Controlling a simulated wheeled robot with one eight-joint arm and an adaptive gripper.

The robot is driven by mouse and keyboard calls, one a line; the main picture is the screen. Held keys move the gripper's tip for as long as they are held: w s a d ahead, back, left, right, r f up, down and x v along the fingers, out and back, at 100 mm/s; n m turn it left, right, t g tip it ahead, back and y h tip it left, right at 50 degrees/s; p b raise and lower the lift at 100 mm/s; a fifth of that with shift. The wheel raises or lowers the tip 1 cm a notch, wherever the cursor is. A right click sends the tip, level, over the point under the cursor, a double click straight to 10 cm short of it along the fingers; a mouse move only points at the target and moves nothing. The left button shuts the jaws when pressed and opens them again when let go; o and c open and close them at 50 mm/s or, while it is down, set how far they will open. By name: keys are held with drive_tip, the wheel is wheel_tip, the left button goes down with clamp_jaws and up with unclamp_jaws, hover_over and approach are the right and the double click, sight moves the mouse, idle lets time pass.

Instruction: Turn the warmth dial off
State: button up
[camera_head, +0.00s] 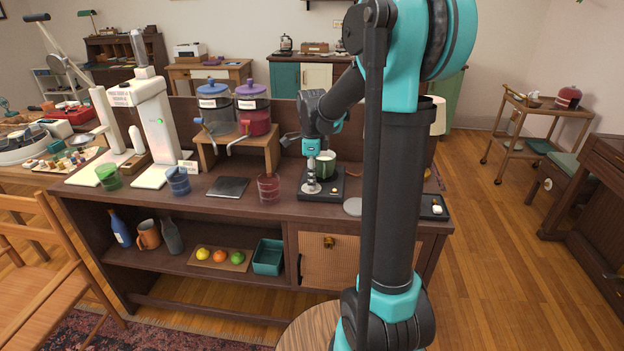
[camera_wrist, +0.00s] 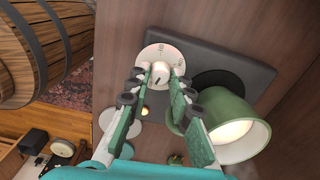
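The warmth dial (camera_wrist: 160,74) is a pale round knob with a dark pointer mark, on a white disc with a printed scale. It sits on a dark warmer plate (camera_wrist: 220,62), which shows in the head view on the cabinet top (camera_head: 334,194). The pointer mark slants toward the lower left in the wrist view. My gripper (camera_wrist: 160,73) has its two fingertips on either side of the knob, spread apart; whether they touch it I cannot tell.
A green mug (camera_wrist: 232,122) stands on the warmer's round black pad, close beside my right finger. A red-tinted glass (camera_head: 268,188) stands left of the plate. Two drink dispensers (camera_head: 254,112) stand behind on a wooden stand. A grey disc (camera_head: 352,206) lies to the right.

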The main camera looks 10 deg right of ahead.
clamp_jaws()
